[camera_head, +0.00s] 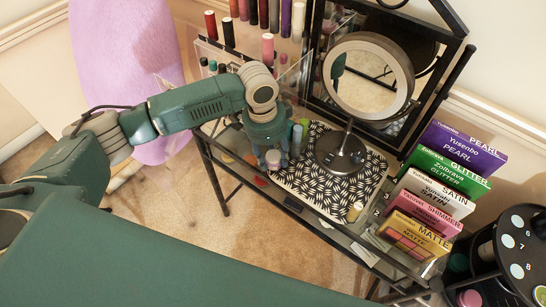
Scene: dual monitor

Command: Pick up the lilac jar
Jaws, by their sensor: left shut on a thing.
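My left arm reaches in from the left over the glass-topped table, with its gripper (271,146) pointing down near the patterned mat. A small jar with a pale lilac-grey top (273,159) is right at the fingertips, at the mat's left edge. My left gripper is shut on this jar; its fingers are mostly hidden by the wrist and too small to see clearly. I cannot tell whether the jar is lifted or still touches the table. My right gripper is not in view.
Green bottles (297,137) stand just right of the gripper. A round mirror (368,76) on a black base stands on the patterned mat (300,181). An acrylic rack (205,50) with bottles is behind, colored palette boxes (460,150) at right, a black carousel (515,255) at lower right.

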